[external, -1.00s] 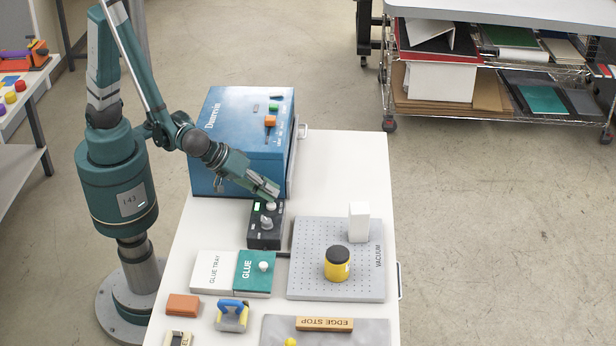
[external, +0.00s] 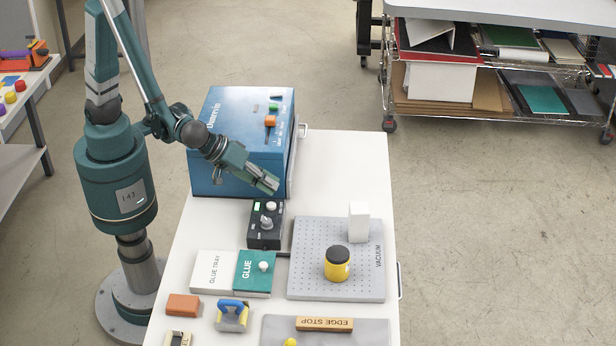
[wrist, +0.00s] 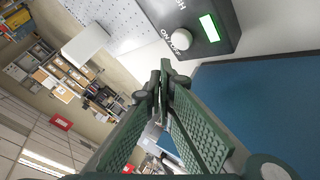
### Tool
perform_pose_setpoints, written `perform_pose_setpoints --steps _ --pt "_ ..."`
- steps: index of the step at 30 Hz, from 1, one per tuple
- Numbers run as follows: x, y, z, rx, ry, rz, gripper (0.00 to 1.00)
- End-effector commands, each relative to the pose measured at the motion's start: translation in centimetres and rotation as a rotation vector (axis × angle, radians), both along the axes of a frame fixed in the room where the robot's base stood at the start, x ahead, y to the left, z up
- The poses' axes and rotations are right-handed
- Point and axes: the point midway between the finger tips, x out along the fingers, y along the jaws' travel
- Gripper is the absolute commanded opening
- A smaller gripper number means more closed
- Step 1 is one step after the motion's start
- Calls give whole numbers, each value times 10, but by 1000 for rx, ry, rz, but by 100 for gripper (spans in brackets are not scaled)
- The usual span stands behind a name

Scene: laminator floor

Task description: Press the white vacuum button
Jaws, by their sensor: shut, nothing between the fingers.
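The black control box (external: 256,240) stands on the white table in front of the blue machine. My gripper (external: 273,186) is shut and empty. It hangs above and behind the box, apart from the button. Its closed fingers (wrist: 163,72) also show in the wrist view.
The blue machine (external: 225,135) stands close behind my gripper. A perforated grey VACUUM plate (external: 305,260) lies right of the box, with a white block (external: 359,222) and a yellow jar (external: 337,265) on it. The table's back right is clear.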

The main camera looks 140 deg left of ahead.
Motion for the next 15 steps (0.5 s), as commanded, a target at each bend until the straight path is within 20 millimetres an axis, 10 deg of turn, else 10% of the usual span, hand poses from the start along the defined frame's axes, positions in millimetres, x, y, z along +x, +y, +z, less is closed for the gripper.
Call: perform_pose_setpoints --steps 15 --pt "0 0 35 0 0 0 0"
